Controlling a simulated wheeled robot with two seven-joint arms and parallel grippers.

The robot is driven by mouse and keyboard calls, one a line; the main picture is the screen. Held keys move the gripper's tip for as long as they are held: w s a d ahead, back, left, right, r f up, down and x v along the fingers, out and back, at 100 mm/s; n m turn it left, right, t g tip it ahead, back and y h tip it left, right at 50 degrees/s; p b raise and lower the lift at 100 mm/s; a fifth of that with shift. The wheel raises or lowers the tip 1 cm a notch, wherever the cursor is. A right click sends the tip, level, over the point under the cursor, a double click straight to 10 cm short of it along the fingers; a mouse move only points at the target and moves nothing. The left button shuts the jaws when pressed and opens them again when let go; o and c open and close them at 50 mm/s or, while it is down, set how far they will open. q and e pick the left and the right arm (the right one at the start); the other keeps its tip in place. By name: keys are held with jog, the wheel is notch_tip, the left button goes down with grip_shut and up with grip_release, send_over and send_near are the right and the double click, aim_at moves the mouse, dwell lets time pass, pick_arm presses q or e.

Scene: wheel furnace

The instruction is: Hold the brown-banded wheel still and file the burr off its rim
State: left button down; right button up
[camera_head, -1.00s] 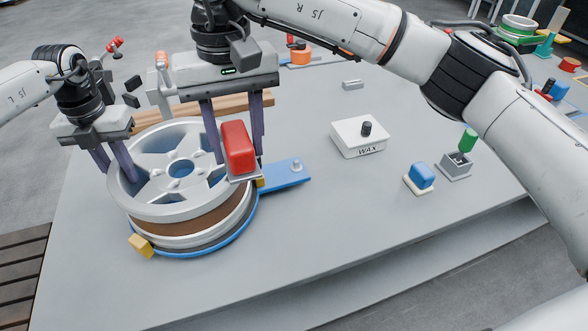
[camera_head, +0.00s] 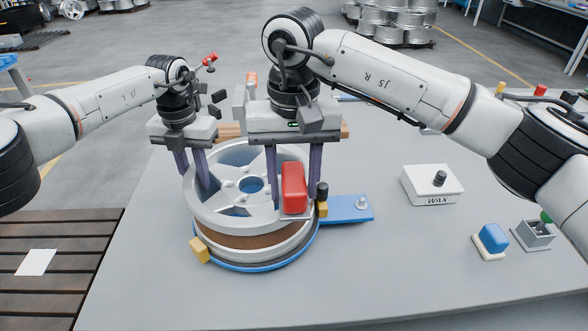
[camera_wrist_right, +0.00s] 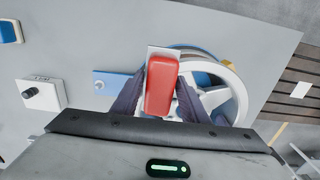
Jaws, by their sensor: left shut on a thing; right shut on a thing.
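The silver spoked wheel (camera_head: 222,215) with a brown band (camera_head: 257,240) lies flat on a round blue base (camera_head: 262,266) in the head view. My left gripper (camera_head: 196,182) is shut on the left part of its rim, with fingers partly over the spokes. My right gripper (camera_head: 293,195) is shut on a red-handled block with a thin metal plate, the file (camera_head: 293,186). The file is at the wheel's right front rim; whether it touches is unclear. The right wrist view also shows the file (camera_wrist_right: 161,86) between the fingers, before the wheel (camera_wrist_right: 235,92). I cannot make out the burr.
Yellow blocks (camera_head: 199,250) sit at the base's edge, and a blue arm (camera_head: 347,209) extends right from it. A white WAX box (camera_head: 432,186), a blue block on a pale pad (camera_head: 494,238) and a grey holder (camera_head: 537,234) stand to the right. The front table is clear.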

pick_arm(q)
jog(key=shift+w+a+r, duration=0.1)
jog(key=shift+w+a, duration=0.05)
jog(key=shift+a, duration=0.05)
pick_arm(e)
notch_tip(320, 180, down, 2)
jog(key=shift+w+d+f, duration=0.15)
jog(key=shift+w+f, duration=0.1)
jog(key=shift+w, duration=0.05)
jog(key=shift+c, duration=0.4)
jog(key=shift+w+d+f, duration=0.1)
jog(key=shift+w+d, duration=0.55)
jog(key=shift+w, duration=0.25)
jog(key=shift+w+d+r, duration=0.1)
jog(key=shift+w+d, duration=0.5)
jog(key=shift+w, duration=0.35)
jog(key=shift+w+d+f, duration=0.1)
jog(key=shift+w+d, duration=0.55)
jog(key=shift+w, duration=0.25)
jog(key=shift+s+a, duration=0.7)
jog(key=shift+s, duration=0.35)
jog(key=shift+s+a, duration=0.7)
jog(key=shift+s, duration=0.3)
jog(key=shift+s+a, duration=0.7)
jog(key=shift+s, duration=0.35)
jog(key=shift+r, duration=4.2)
pick_arm(q)
jog(key=c, duration=1.5)
grip_release()
jog(key=shift+d, duration=0.1)
